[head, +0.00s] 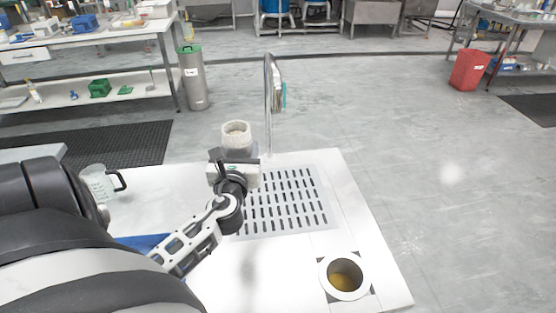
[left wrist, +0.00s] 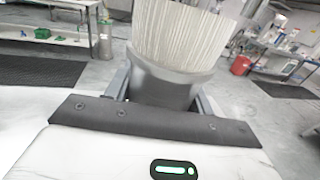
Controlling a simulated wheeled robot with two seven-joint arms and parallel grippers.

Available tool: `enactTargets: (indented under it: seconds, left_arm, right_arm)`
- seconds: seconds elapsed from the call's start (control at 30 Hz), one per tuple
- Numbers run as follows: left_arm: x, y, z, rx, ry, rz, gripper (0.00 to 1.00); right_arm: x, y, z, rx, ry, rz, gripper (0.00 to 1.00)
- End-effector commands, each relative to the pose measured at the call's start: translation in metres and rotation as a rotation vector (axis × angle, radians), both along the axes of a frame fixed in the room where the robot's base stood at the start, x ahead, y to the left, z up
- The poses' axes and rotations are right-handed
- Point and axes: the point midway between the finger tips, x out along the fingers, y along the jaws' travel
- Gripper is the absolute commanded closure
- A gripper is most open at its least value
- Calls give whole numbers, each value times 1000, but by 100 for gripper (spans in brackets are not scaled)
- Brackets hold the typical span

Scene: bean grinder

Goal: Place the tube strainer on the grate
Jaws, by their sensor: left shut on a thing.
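The tube strainer (head: 237,134) is a pale ribbed tube with a grey lower collar. My left gripper (head: 235,156) is shut on it, and the strainer stands roughly upright beyond the gripper body. In the left wrist view the strainer (left wrist: 180,38) rises between the two fingers, which sit on either side of its grey collar. The grate (head: 288,200) is a light grey slotted plate set in the white counter. The gripper and strainer overlap its far left corner in the picture. I cannot tell the strainer's height above the counter. My right gripper is not in view.
A thin metal tap (head: 268,105) rises behind the grate, close to the strainer's right. A round opening with brown contents (head: 345,276) is at the counter's front right. A clear jug with a black handle (head: 98,182) stands at left. The white counter (head: 365,222) is bare right of the grate.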

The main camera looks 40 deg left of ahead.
Motion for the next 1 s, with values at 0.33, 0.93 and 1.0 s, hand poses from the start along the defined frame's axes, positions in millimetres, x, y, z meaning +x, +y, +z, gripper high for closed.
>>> enactTargets:
  seconds: [0.33,0.93,1.0]
  left_arm:
    - [77,-15,-56,0,-6,-1,82]
    - [111,-22,-103,1,-2,-2,82]
    - [111,-22,-113,1,-2,-2,82]
  right_arm:
    - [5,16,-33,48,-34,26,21]
    - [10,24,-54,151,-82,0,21]
    - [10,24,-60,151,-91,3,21]
